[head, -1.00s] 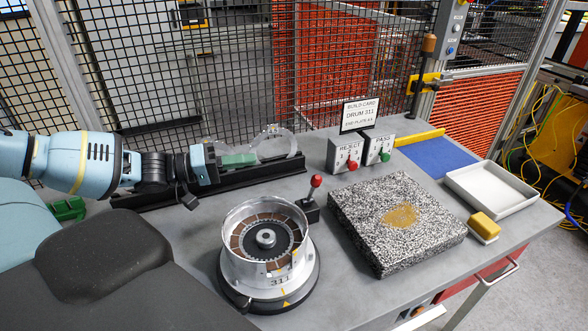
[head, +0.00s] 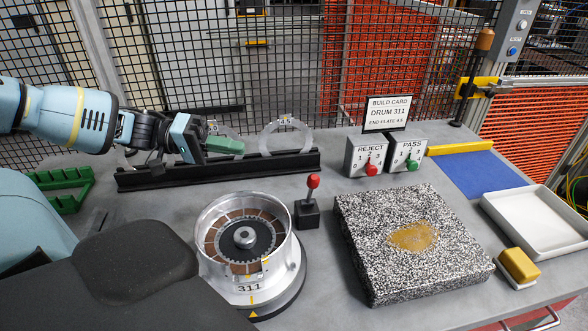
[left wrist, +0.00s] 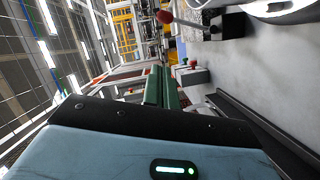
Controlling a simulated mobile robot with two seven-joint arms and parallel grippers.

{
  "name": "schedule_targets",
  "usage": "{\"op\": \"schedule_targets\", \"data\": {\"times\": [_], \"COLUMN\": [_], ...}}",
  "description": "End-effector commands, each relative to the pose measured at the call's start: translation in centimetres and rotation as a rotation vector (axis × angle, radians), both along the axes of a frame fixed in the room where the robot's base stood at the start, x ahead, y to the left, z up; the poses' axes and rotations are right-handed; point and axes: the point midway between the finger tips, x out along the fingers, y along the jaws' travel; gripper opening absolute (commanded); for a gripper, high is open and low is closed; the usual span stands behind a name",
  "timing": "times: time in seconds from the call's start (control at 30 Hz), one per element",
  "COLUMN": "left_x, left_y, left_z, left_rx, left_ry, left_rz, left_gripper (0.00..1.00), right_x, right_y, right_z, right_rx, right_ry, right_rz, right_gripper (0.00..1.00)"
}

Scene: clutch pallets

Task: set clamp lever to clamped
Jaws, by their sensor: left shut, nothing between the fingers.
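The clamp lever (head: 313,185) is a short metal rod with a red knob on a small black block, standing upright just right of the drum. The silver drum (head: 246,240) marked 311 sits on a round black and silver base; brown segments and a central hub show inside it. In the left wrist view the lever's red knob (left wrist: 165,17) shows at the top. My right gripper is not in view.
A black rack (head: 150,179) holds clear ring plates. REJECT (head: 366,156) and PASS (head: 407,153) boxes stand behind a speckled granite slab (head: 370,230). A yellow sponge (head: 519,265) and white tray (head: 540,220) lie at right. A green holder (head: 65,185) sits at left.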

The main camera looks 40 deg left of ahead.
Motion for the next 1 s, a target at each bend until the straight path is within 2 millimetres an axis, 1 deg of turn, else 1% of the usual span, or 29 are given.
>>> {"op": "schedule_targets", "data": {"times": [0.17,0.33,0.7,0.93,1.0], "left_x": [0.1,0.7,3.9,5.5,5.1], "left_y": [-0.1,-1.2,-6.1,-8.5,-9.6], "left_z": [0.0,-0.3,-1.4,-1.7,-1.8], "left_rx": [0.000,-0.002,-0.001,0.000,-0.004], "left_ry": [-0.001,0.001,0.004,0.004,0.003], "left_rz": [0.001,-0.001,-0.002,0.000,-0.001], "left_gripper": [0.00,0.00,0.00,0.00,0.00], "right_x": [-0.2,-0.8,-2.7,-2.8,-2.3], "right_y": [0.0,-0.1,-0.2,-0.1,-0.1], "right_z": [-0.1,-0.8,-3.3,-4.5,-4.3], "right_rx": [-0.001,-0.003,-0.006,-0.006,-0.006], "right_ry": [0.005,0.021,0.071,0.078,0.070], "right_rz": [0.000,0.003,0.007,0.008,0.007], "right_gripper": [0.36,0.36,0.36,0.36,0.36]}}
